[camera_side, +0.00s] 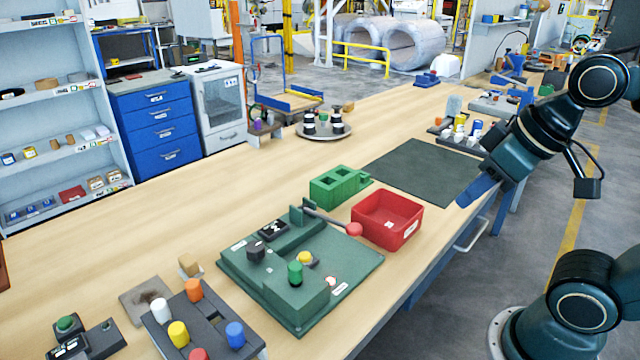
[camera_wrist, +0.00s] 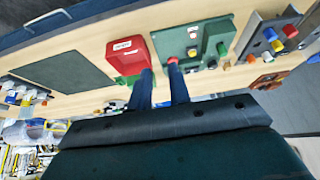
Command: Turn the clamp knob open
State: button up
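A dark green fixture (camera_side: 345,275) lies on the bench in the front middle of the side view. It carries a black knob (camera_side: 256,250), a green knob (camera_side: 296,272), a small yellow knob (camera_side: 305,258) and a lever ending in a red ball (camera_side: 354,229). Which one is the clamp knob I cannot tell. In the wrist view the fixture (camera_wrist: 163,42) is at the top, right of centre. My gripper (camera_side: 468,200) is above the bench's right edge, right of the fixture and apart from it. In the wrist view my gripper (camera_wrist: 160,72) has two blue fingers apart, with nothing between them.
A red bin (camera_side: 388,220) and a green block with square openings (camera_side: 336,187) stand behind the fixture. A dark mat (camera_side: 428,168) lies bare farther back. A rack of coloured pegs (camera_side: 208,318) stands at the front left. The left side of the bench is mostly clear.

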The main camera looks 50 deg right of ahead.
jog(key=o, duration=0.7)
jog(key=shift+w+a+r, duration=0.1)
jog(key=shift+w+r, duration=0.2)
jog(key=shift+w, duration=0.1)
jog(key=w+r+n, duration=0.1)
jog(key=w, duration=0.1)
jog(key=w+a+r+n+g, duration=0.1)
jog(key=w, duration=0.2)
jog(key=w+a+r+n, duration=0.1)
jog(key=w, duration=0.2)
jog(key=shift+a+r, duration=0.1)
jog(key=shift+r, duration=0.2)
jog(key=n+g, duration=0.4)
jog(key=n, duration=0.6)
send_over(255, 246)
notch_tip(255, 246, down, 8)
jog(key=shift+s+a, duration=0.15)
jog(key=shift+s, duration=0.05)
notch_tip(255, 246, down, 14)
jog(key=shift+w+r, duration=0.1)
jog(key=shift+w, duration=0.05)
jog(key=shift+c, duration=0.2)
